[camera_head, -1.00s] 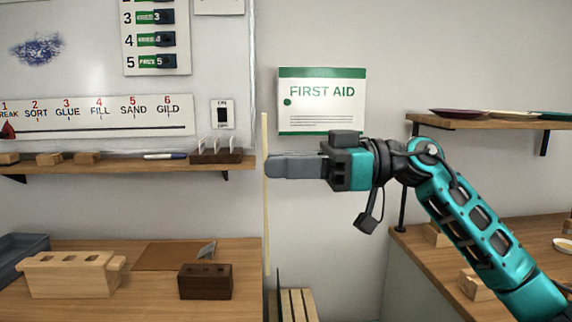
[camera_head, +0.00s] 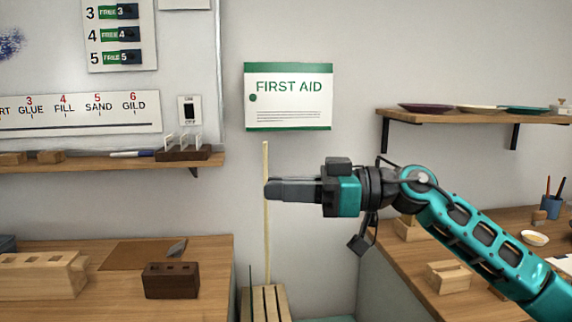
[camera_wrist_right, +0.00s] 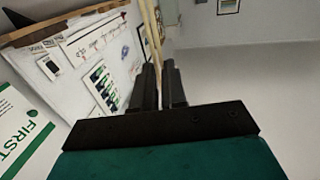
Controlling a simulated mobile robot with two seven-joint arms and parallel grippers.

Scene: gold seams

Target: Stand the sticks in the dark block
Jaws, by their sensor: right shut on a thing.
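My right gripper (camera_head: 268,189) is shut on a long thin pale stick (camera_head: 266,235), held upright in front of the wall. The stick's lower end shows just above a slatted wooden thing; I cannot tell whether they touch. In the right wrist view, the fingers (camera_wrist_right: 161,78) are close together, with the pale stick (camera_wrist_right: 153,25) beyond their tips; it looks doubled there. The dark block (camera_head: 172,283), with holes in its top, sits on the left bench, left of the stick and apart from it. My left gripper is out of view.
A pale wooden block (camera_head: 40,277) and a brown mat (camera_head: 133,255) share the left bench (camera_head: 215,265). The slatted wooden thing (camera_head: 266,303) stands in the gap between benches. Right are a bench with small wooden boxes (camera_head: 448,276) and a shelf of plates (camera_head: 478,117).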

